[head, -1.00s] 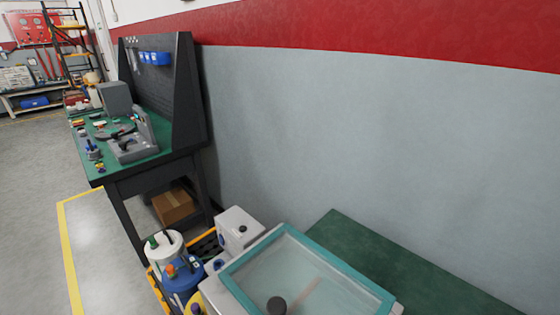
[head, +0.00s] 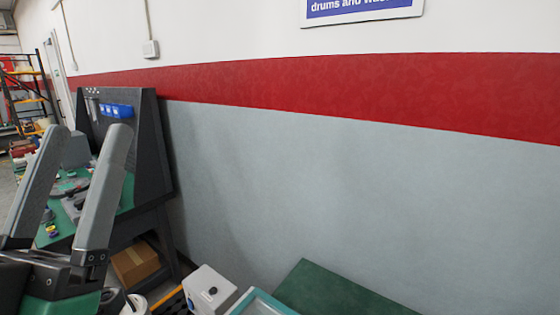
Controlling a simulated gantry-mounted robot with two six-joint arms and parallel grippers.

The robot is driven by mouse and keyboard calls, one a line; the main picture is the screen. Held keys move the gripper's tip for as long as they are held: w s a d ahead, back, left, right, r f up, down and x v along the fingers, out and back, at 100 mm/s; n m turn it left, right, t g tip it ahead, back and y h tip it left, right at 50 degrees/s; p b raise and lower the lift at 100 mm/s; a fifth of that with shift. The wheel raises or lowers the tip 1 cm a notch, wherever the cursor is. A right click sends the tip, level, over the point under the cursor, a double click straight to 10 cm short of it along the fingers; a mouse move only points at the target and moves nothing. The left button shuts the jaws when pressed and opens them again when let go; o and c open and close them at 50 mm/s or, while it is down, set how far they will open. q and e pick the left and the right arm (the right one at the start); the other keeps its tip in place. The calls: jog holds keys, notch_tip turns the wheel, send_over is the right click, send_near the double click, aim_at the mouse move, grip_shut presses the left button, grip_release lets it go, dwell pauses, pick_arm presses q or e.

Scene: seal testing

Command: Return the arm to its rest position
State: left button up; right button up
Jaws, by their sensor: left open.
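My left gripper (head: 82,150) shows at the lower left of the head view, its two grey fingers pointing up and spread apart. It is open, with nothing between the fingers. It stands in front of the workbench and hides part of the bench top. My right gripper is not in view.
A dark workbench with a pegboard back (head: 143,135) stands at the left against the wall. A cardboard box (head: 134,262) sits under it. A white unit (head: 210,288), a teal-framed lid (head: 262,304) and a green tabletop (head: 335,290) show along the bottom.

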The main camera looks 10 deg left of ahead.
pick_arm(q)
jog(key=s+d+r+m+h, duration=0.2)
jog(key=d+m+h, duration=0.1)
jog(key=d+h, duration=0.3)
notch_tip(320, 180, up, 37)
jog(key=w+a+p, duration=0.1)
jog(key=p, duration=3.7)
jog(key=shift+r+g+y, duration=0.15)
jog(key=shift+g+y, duration=0.15)
